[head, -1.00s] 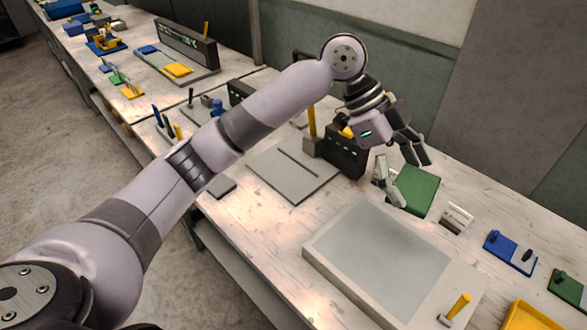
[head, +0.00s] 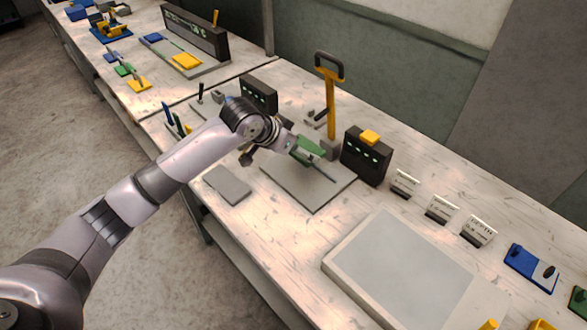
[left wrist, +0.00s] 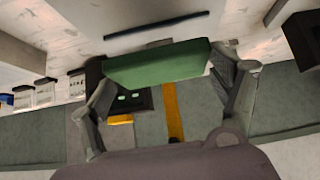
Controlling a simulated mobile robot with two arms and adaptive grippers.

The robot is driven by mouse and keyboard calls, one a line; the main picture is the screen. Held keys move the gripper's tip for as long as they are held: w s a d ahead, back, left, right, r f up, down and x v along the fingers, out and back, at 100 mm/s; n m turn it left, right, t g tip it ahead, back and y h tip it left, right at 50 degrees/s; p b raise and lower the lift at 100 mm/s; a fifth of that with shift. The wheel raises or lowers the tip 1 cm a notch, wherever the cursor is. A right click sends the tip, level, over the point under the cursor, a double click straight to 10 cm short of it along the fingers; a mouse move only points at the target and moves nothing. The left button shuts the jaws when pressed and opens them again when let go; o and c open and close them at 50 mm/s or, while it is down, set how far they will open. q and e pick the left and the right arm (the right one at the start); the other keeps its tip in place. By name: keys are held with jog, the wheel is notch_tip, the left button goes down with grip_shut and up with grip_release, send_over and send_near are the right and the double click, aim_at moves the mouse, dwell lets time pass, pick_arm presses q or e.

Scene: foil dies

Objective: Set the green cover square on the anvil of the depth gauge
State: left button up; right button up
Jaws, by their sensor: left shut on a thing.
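The green cover (head: 307,150) is held in my left gripper (head: 292,148), above the far left part of a flat grey plate with a dark bar on it (head: 305,195). A yellow post with a dark looped handle (head: 331,100) stands behind that plate, with a grey block (head: 330,149) at its foot. I cannot tell for sure which part is the anvil. In the left wrist view the cover (left wrist: 155,63) lies between the two fingers. A gap between cover and plate is hard to judge. My right gripper is not in view.
A dark box with a yellow block on top (head: 367,157) stands right of the plate, close by. Several small cards (head: 440,208) stand in a row further right. A large pale slab (head: 400,265) lies in front. A small grey pad (head: 228,185) lies to the left.

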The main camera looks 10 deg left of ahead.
aim_at(294, 157)
pick_arm(q)
notch_tip(294, 157, down, 4)
jog(key=shift+d+f+p, duration=0.1)
jog(key=shift+p, duration=0.25)
notch_tip(294, 157, down, 4)
jog(key=shift+f+p, duration=0.1)
jog(key=shift+p, duration=0.2)
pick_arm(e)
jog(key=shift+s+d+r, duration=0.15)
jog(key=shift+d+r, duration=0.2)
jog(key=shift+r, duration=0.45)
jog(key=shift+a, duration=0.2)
pick_arm(q)
jog(key=o, duration=1.2)
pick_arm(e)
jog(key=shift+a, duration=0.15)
pick_arm(q)
jog(key=shift+s+r, duration=0.1)
jog(key=shift+r, duration=0.1)
jog(key=b+v, duration=0.1)
jog(key=v, duration=1)
jog(key=shift+s+a+r, duration=0.2)
jog(key=shift+s+a, duration=0.05)
jog(key=shift+a, duration=0.05)
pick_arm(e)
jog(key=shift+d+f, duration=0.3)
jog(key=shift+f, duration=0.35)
